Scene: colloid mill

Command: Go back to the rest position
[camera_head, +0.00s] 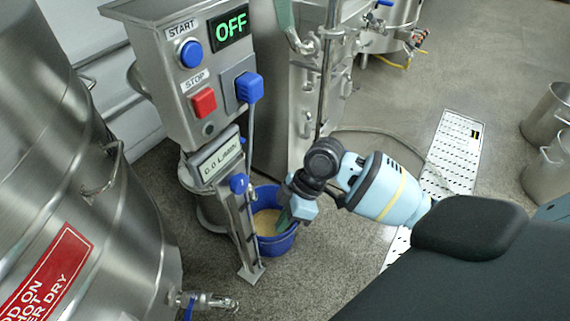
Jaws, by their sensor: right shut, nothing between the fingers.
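My right arm reaches in from the lower right. Its gripper (283,219) is shut and empty, pointing down over the blue bucket (278,244) beside the mill's stand. The bucket holds a pale, beige material, and my gripper hides part of it. The mill's control box (178,75) has a blue START button (191,53), a red STOP button (203,102) and a display (229,27) reading OFF. My left gripper is not in view.
A large steel tank (75,190) with a red label fills the left side. A steel machine (285,110) stands behind the bucket. Steel pots (550,115) stand at the right, near a perforated floor drain (448,150). The floor in front of the bucket is clear.

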